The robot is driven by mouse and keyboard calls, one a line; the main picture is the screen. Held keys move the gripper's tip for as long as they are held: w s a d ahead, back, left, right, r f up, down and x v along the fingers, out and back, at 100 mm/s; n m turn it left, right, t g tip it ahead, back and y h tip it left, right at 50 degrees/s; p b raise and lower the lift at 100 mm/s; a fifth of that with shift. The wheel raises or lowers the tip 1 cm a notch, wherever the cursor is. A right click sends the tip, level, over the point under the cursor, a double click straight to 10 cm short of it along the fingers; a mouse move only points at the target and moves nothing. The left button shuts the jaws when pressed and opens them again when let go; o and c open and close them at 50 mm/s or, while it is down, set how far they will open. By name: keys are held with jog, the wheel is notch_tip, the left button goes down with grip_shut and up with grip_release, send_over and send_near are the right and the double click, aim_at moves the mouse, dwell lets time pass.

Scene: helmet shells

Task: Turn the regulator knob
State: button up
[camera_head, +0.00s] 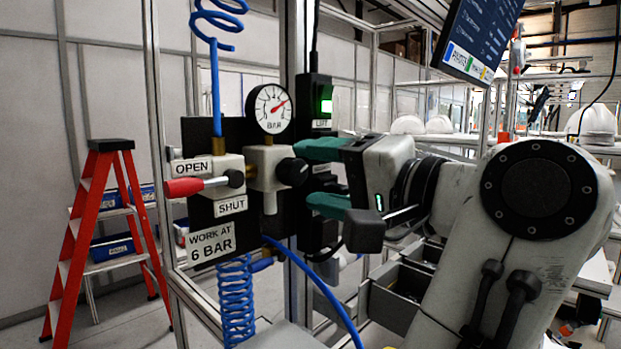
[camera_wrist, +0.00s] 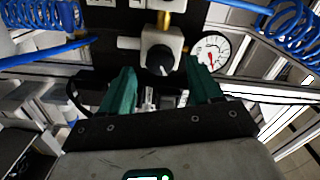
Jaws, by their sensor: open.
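The regulator (camera_head: 267,167) is a pale block on a black panel, with a black knob (camera_head: 292,172) facing my gripper. A round gauge (camera_head: 269,108) marked BAR sits above it, its red needle pointing up and right. My gripper (camera_head: 304,177) has green fingers spread apart, one above and one below the knob's level in the head view. In the wrist view, the knob (camera_wrist: 159,61) shows in the gap between the fingertips (camera_wrist: 160,71), near their ends. Nothing is held. I cannot tell how far the tips reach along the knob.
A red-handled valve (camera_head: 190,186) with OPEN and SHUT labels is left of the regulator. A sign (camera_head: 211,242) reads WORK AT 6 BAR. Blue hoses (camera_head: 236,295) hang below the panel. A green-lit switch box (camera_head: 318,101) stands behind. A red stepladder (camera_head: 92,235) is at far left.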

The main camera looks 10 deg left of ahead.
jog(key=b+v, duration=0.1)
jog(key=v, duration=0.7)
jog(key=shift+s+d, duration=0.25)
jog(key=shift+d, duration=0.1)
